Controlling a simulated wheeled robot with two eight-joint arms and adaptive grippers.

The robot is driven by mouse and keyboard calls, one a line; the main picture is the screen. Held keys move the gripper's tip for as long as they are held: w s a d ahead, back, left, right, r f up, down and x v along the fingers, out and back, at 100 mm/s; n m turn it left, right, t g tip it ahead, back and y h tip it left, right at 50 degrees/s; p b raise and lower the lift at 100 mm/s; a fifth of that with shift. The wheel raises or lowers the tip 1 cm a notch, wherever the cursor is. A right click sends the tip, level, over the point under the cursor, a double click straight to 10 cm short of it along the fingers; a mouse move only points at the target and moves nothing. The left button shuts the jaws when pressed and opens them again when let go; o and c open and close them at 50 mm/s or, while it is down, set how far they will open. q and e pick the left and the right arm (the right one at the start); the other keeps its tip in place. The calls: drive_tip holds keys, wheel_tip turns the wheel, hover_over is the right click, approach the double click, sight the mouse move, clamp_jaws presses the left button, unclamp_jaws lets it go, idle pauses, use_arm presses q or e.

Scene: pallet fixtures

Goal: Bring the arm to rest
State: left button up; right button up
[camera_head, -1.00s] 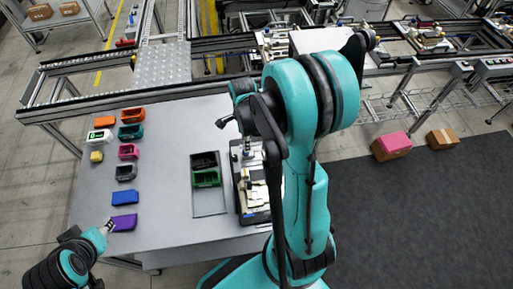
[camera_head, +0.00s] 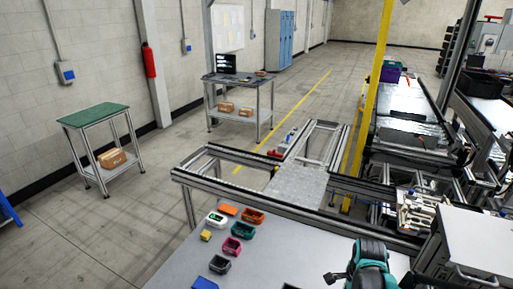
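Part of my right arm (camera_head: 370,264), teal and black, rises at the bottom edge. Its gripper is below the frame. My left arm and gripper are out of view. The grey work table (camera_head: 300,243) holds small parts at its left: an orange block (camera_head: 229,209), an orange-red bin (camera_head: 252,217), a white and green part (camera_head: 216,219), a teal bin (camera_head: 243,230), a yellow block (camera_head: 206,235), a pink bin (camera_head: 232,245), a dark grey bin (camera_head: 219,264) and a blue block (camera_head: 204,284), cut by the frame edge.
A metal conveyor frame (camera_head: 300,215) runs along the table's far edge. A white cabinet (camera_head: 475,245) stands at right. A green-topped bench (camera_head: 95,115) and a bench with a monitor (camera_head: 240,80) stand at left. A yellow post (camera_head: 372,90) rises behind. Floor at left is open.

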drive_tip(key=s+a+n+t+b, duration=0.3)
drive_tip(key=a+n+b, duration=0.2)
drive_tip(key=n, duration=0.5)
drive_tip(key=s+a+r+n+t+b, duration=0.1)
drive_tip(key=s+a+n+t+b, duration=0.2)
drive_tip(key=a+n, duration=0.4)
drive_tip(key=s+n+b, duration=0.1)
drive_tip(key=n+b, duration=0.1)
drive_tip(key=n, duration=0.2)
drive_tip(key=shift+a+r, duration=0.2)
drive_tip(key=shift+r, duration=0.05)
